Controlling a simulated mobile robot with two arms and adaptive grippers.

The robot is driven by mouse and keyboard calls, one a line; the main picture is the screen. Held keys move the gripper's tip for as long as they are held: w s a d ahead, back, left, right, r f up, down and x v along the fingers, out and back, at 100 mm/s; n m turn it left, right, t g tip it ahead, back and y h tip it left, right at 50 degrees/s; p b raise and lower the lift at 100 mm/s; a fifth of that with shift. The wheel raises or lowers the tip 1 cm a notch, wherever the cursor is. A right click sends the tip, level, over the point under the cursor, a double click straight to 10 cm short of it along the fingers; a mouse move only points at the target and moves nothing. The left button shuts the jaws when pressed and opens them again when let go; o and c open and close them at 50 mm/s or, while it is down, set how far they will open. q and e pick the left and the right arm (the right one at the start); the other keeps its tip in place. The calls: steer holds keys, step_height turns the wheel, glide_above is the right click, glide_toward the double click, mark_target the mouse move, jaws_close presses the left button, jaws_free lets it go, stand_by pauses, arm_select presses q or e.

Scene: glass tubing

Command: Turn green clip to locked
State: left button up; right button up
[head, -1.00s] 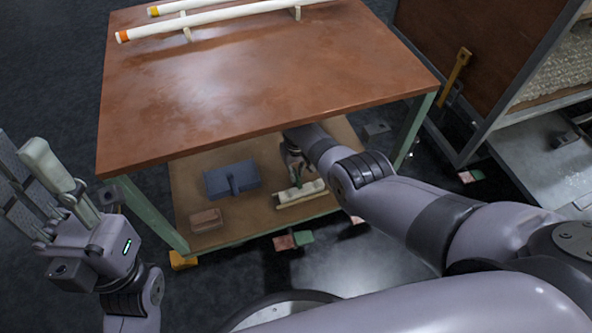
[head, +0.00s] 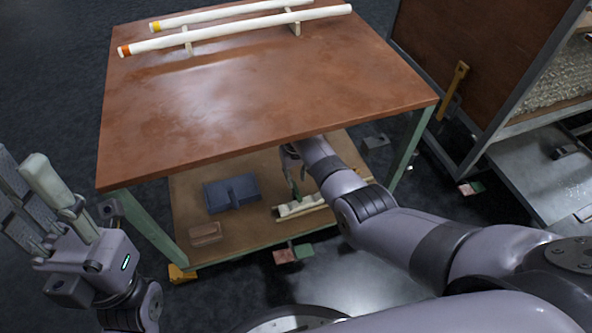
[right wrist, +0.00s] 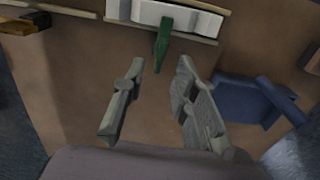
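The green clip (right wrist: 162,45) is a small lever on a white block (right wrist: 178,20) on the table's lower shelf. In the right wrist view it points down the picture, slightly tilted, from the white block. In the head view the clip (head: 296,191) is small, just below my right gripper (head: 292,165). In the right wrist view my right gripper (right wrist: 161,65) is open, with its fingertips either side of the clip's lower end and nothing between them. My left gripper (head: 24,163) is raised left of the table, fingers apart and empty.
A blue piece with a handle (head: 231,193) and a brown block (head: 205,234) lie on the shelf (head: 250,230). The brown tabletop (head: 260,90) overhangs my right forearm. White tubes (head: 240,30) rest on top. A cabinet (head: 480,70) stands right.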

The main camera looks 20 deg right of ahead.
steer(key=shift+r, duration=1.4)
steer(key=shift+s, duration=0.1)
